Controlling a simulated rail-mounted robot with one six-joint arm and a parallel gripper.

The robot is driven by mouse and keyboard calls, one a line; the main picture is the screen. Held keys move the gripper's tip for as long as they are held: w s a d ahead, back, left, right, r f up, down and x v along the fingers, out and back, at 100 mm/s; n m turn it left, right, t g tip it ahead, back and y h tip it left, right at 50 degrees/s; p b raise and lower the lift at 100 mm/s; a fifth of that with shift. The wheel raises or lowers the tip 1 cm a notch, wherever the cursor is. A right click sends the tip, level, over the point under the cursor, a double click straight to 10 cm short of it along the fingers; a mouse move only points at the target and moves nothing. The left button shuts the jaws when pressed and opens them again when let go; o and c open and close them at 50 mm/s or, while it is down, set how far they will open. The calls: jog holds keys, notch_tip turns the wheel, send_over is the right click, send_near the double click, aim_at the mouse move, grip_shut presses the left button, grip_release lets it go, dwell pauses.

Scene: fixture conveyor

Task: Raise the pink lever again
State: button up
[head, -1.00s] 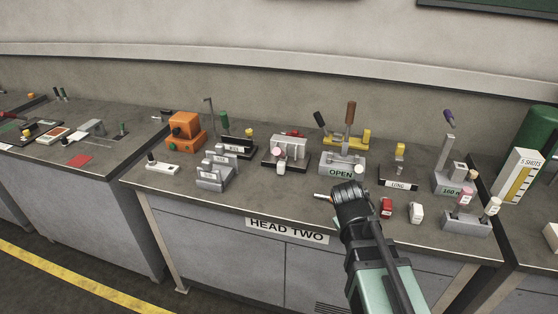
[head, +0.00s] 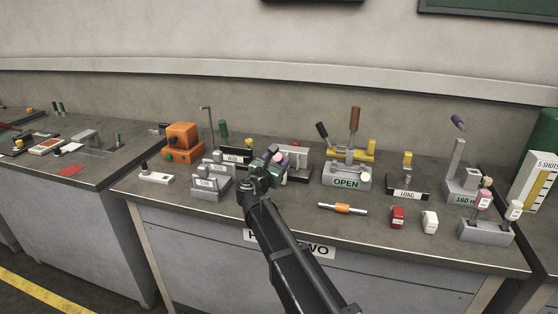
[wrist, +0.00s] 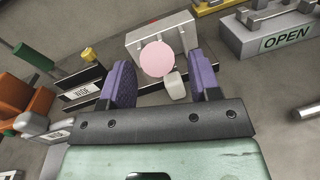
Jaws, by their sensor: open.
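The pink lever's round knob (wrist: 157,58) shows in the wrist view in front of a grey slotted block (wrist: 165,33). A white knob (wrist: 175,86) sits just below and right of it. My gripper (wrist: 160,74) is open, with one purple finger left of the pink knob and one right of it. The knob appears between the fingers, with gaps on both sides; I cannot tell its depth relative to the fingertips. In the head view my gripper (head: 272,163) is at the front left of the grey block (head: 298,155) and hides most of the knobs.
The OPEN block (head: 346,182) stands right of the grey block. The WIDE block (head: 235,158) and grey stepped block (head: 210,184) stand to the left. An orange-banded rod (head: 343,208), a red piece (head: 397,217) and a white piece (head: 430,222) lie near the front edge.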

jog(key=x, duration=0.2)
jog(key=shift+w+d, duration=0.15)
jog(key=shift+w, duration=0.2)
grip_shut()
jog(key=shift+r, duration=0.1)
